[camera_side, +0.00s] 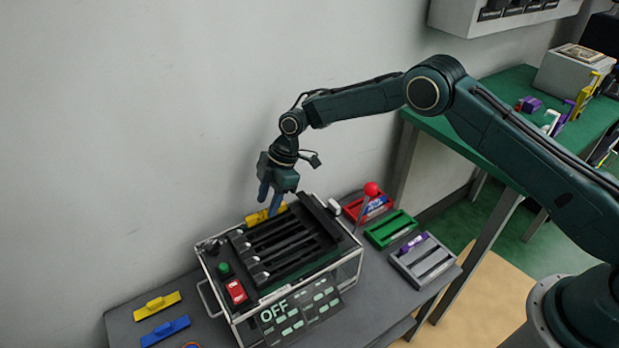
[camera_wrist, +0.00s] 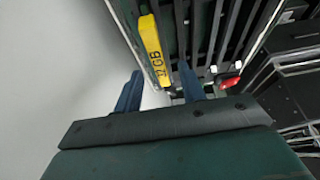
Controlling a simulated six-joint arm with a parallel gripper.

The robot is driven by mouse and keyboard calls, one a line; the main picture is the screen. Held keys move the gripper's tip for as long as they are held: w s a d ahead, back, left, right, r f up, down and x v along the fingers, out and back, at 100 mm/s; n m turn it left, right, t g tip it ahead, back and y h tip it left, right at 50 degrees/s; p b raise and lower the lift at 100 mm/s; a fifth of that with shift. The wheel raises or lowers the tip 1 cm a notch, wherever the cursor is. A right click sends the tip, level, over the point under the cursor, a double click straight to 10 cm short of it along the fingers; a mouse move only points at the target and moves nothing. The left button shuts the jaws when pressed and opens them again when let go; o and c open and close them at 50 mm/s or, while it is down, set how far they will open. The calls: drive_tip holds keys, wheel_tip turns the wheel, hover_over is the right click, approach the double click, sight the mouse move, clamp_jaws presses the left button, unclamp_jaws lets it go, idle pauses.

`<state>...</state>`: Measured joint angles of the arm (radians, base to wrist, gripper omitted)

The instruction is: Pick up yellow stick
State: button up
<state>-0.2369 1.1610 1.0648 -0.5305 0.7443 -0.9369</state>
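A yellow stick (camera_side: 262,216) sits at the back left end of the slotted machine (camera_side: 234,293), partly hidden by my gripper. In the wrist view the yellow stick (camera_wrist: 151,38) bears dark lettering that seems to read "32 GB". My gripper (camera_side: 269,206) points down over that end of the machine. In the wrist view its two blue fingers (camera_wrist: 160,74) are apart, with the stick showing between their tips and nothing held. A second yellow stick (camera_side: 157,305) lies on the grey table at the left.
A blue stick (camera_side: 165,331) lies on the table by the second yellow one. Red (camera_side: 352,211), green (camera_side: 391,229) and grey (camera_side: 437,272) trays stand right of the machine. A red-knobbed lever (camera_side: 371,189) rises near them. A wall is close behind my gripper.

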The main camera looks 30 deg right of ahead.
sight(265, 211)
drive_tip(key=shift+x, duration=1.95)
drive_tip(key=shift+c, duration=0.2)
clamp_jaws()
